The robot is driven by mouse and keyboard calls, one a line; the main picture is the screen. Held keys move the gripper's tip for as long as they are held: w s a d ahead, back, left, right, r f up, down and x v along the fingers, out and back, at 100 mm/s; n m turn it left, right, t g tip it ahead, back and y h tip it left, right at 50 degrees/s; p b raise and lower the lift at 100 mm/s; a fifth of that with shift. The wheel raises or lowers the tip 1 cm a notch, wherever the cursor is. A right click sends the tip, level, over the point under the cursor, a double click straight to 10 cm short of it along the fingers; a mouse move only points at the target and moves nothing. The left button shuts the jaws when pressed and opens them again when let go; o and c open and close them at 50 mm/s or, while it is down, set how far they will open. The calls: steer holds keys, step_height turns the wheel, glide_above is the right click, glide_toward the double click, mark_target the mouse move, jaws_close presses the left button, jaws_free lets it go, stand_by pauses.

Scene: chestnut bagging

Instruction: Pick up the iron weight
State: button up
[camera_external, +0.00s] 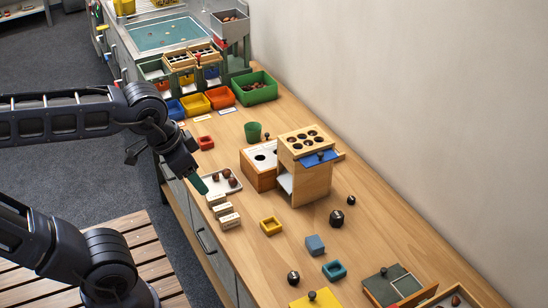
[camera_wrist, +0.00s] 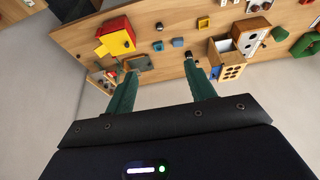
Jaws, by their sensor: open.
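Several small dark weight-like pieces stand on the wooden counter, and I cannot tell for sure which is the iron weight. The largest is a black knobbed piece (camera_external: 336,217) right of the yellow square frame. Another black round piece (camera_external: 293,277) is nearer the front, and a smaller dark one (camera_external: 351,200) is behind. In the wrist view a dark piece (camera_wrist: 189,55) shows near the right fingertip, and another dark piece (camera_wrist: 159,27) farther off. My gripper (camera_external: 199,184) is open and empty, with green fingers, above the counter's left edge by the white tray; its fingers show apart (camera_wrist: 164,70).
A wooden holed stand (camera_external: 312,180) rises behind. The wall bounds the right.

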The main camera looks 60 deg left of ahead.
steer(key=w+f+m+g, duration=0.1)
steer(key=w+f+m, duration=0.35)
steer(key=w, duration=0.45)
steer(key=m+g, duration=0.4)
steer(key=m, duration=1.1)
glide_above(294, 275)
step_height(294, 275, down, 30)
steer(key=f, duration=0.1)
steer(key=shift+w+d+f, duration=0.1)
steer(key=shift+w+f, duration=0.05)
steer(key=shift+f, duration=1.25)
steer(key=shift+w+d+f, duration=0.1)
steer(key=shift+f, duration=1.25)
steer(key=shift+s+a+f, duration=0.1)
steer(key=shift+s+f, duration=0.05)
steer(key=shift+f, duration=0.85)
steer(key=shift+s+a+f, duration=0.1)
steer(key=shift+s+f, duration=0.05)
steer(key=shift+f, duration=1.5)
steer(key=c, duration=1.2)
